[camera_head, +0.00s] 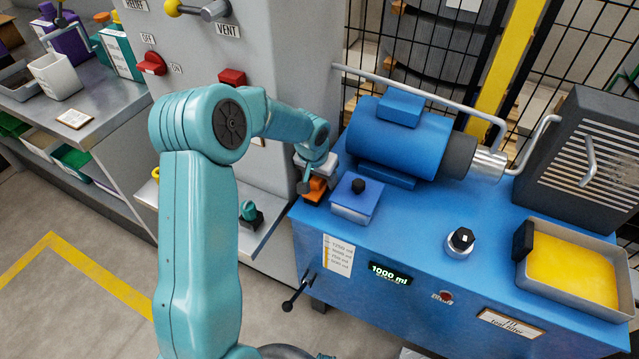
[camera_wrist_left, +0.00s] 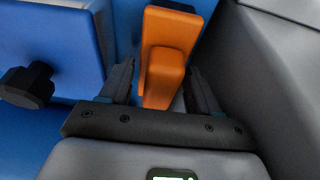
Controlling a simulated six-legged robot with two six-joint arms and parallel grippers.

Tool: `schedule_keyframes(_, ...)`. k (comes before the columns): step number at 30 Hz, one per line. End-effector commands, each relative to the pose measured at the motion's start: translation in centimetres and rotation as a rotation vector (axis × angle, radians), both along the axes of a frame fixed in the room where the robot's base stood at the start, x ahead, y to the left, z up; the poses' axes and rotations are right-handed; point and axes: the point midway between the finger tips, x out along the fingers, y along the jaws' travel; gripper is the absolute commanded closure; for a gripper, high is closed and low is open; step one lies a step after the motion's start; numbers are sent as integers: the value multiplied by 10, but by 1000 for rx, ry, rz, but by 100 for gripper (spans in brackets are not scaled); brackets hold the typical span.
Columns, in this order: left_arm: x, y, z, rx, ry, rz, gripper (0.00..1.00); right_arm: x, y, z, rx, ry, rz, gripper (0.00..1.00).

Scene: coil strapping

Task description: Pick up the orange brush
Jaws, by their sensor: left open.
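The orange brush (camera_head: 315,187) is at the left back corner of the blue machine top, partly hidden by my left gripper (camera_head: 316,174). In the left wrist view the orange brush (camera_wrist_left: 168,50) stands between the two dark fingers of my left gripper (camera_wrist_left: 160,82). The fingers are open, one on each side of its narrower near part. A slim gap shows at the left finger; whether the right finger touches cannot be told. My right gripper is in neither view.
A blue box with a black knob (camera_head: 357,198) stands close to the right of the brush. Behind it is a blue motor (camera_head: 400,135) with a pipe above. A grey cabinet (camera_head: 190,60) rises at the left. A tray with yellow contents (camera_head: 605,305) is at the far right.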

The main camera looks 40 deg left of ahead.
Motion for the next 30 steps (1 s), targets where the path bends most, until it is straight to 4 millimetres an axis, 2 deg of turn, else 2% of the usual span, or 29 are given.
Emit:
schedule_keyframes(3,2,1,-9,0,1,0,38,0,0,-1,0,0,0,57)
schedule_keyframes(9,2,1,-9,0,0,0,38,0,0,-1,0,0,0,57)
schedule_keyframes(10,2,1,-9,0,0,0,45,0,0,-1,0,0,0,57)
schedule_keyframes(12,2,1,-9,0,0,0,68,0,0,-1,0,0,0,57)
schedule_keyframes(14,2,1,-9,0,1,0,85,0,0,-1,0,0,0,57)
schedule_keyframes(25,2,-1,-7,0,2,-1,85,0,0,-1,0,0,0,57)
schedule_keyframes(30,4,-3,10,2,-2,0,85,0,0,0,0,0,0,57)
